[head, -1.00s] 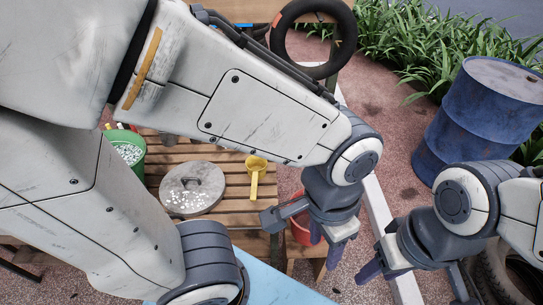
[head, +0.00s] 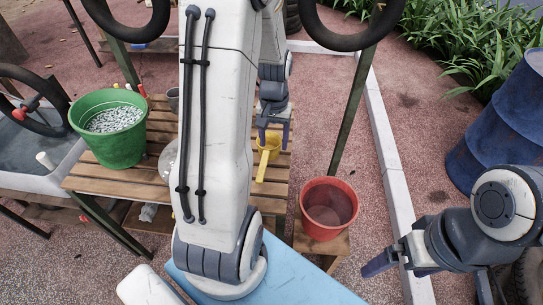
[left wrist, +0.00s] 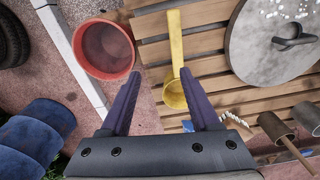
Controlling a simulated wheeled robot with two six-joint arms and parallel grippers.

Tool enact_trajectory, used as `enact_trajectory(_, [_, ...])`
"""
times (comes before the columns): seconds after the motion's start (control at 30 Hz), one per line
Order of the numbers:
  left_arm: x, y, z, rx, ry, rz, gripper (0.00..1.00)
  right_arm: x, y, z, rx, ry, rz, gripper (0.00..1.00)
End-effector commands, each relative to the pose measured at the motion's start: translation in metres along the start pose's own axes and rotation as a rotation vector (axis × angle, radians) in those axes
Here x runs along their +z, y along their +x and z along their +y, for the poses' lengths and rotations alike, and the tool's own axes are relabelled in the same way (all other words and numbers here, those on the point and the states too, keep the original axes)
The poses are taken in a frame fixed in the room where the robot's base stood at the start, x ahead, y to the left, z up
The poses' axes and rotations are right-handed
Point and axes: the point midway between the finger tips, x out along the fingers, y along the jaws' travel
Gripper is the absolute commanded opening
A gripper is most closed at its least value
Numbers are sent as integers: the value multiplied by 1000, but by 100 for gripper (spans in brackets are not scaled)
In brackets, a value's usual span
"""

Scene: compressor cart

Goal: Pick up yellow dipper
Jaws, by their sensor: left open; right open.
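The yellow dipper (head: 266,158) lies on the slatted wooden table, its handle pointing toward the front in the head view. My left gripper (head: 273,132) is open just above the dipper's cup end. In the left wrist view the dipper (left wrist: 175,92) shows between the two open fingers of the left gripper (left wrist: 157,88), closer to the right finger, and nothing is held. I cannot tell whether the fingers touch it. My right gripper (head: 388,265) is open and empty at the lower right, away from the table.
A green bucket of white pellets (head: 118,128) stands on the table (head: 88,178) at left. A red bucket (head: 328,207) stands on a low stool right of the table. A round grey lid (left wrist: 272,42) lies beside the dipper. A blue barrel (head: 505,130) stands at right.

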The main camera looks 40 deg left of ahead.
Motion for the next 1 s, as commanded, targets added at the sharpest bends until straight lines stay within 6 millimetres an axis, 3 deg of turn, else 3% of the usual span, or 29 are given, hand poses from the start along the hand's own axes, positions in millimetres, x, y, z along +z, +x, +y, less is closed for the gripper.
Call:
enact_trajectory(0.03, [-3,10,-12,-1,-33,-4,62,0,5,0,0,0,0,100])
enact_trajectory(0.13, [-6,20,-23,-3,-61,-4,62,0,6,0,0,0,0,100])
enact_trajectory(0.4, [-5,59,-24,-3,-63,-7,62,0,5,0,0,0,0,100])
enact_trajectory(0.63, [-6,75,-26,-3,-64,-6,62,0,3,0,0,0,0,100])
enact_trajectory(1.0, [-8,118,-31,-2,-62,-4,62,0,-1,0,0,0,0,100])
